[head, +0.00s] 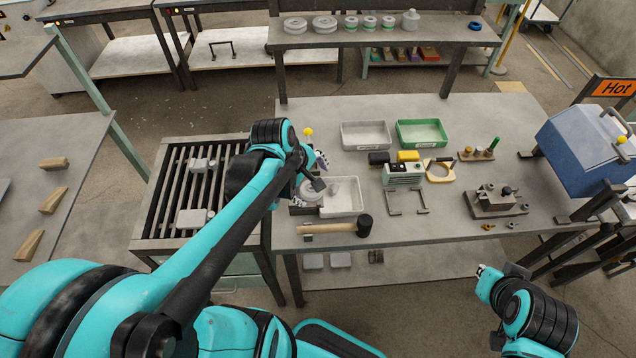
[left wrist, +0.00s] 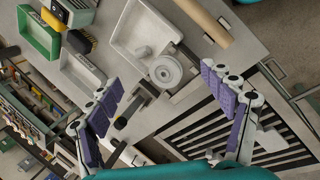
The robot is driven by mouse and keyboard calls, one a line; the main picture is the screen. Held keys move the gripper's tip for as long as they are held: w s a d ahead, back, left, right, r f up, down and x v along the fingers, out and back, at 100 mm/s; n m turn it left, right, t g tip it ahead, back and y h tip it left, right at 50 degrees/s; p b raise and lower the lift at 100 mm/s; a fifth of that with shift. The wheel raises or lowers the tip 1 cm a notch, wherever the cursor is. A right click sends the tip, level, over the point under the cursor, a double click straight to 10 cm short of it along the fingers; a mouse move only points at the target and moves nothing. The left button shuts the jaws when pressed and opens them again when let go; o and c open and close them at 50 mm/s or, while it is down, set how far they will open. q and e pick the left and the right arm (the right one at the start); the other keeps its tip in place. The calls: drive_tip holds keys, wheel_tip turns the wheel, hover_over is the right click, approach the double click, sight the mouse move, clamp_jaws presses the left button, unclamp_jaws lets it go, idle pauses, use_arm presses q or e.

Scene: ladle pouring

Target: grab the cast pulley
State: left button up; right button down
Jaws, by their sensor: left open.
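The cast pulley (head: 311,191) is a round pale grey disc at the left end of the main table, beside a white tray (head: 345,196). It is partly hidden by my left arm. In the left wrist view the pulley (left wrist: 165,70) shows its face and hub, ahead between the fingertips. My left gripper (head: 311,180) is open above it, with its purple-padded fingers (left wrist: 160,78) spread to either side and nothing held. I cannot tell the exact gap to the pulley. My right gripper (head: 481,270) is low at the right, apart from the table; its jaws are unclear.
A black-headed mallet (head: 335,228) lies at the front edge near the tray. A slatted stand (head: 182,217) with metal parts is at the left. A grey bin (head: 366,135) and green bin (head: 421,132) stand behind. A blue box (head: 585,150) is at the right.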

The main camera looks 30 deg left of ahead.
sight(308, 189)
use_arm(q)
drive_tip(key=w+a+f+n+g+h+p, duration=0.1)
drive_tip(key=w+a+f+n+h+p, duration=0.15)
drive_tip(key=a+n, duration=0.55)
drive_tip(key=d+f+b, duration=0.1)
drive_tip(key=f, duration=0.1)
drive_tip(key=w+d+f+n+b, duration=0.1)
drive_tip(key=f, duration=0.2)
drive_tip(key=d+f+n, duration=0.1)
drive_tip(key=d+f, duration=0.1)
drive_tip(key=shift+w+f+y+b, duration=0.25)
drive_tip(key=shift+w+f+b, duration=0.1)
drive_tip(key=shift+f+b, duration=0.05)
drive_tip(key=shift+r, duration=0.1)
drive_tip(key=c, duration=1.5)
use_arm(e)
drive_tip(key=shift+s+r, duration=0.1)
drive_tip(key=shift+r, duration=0.2)
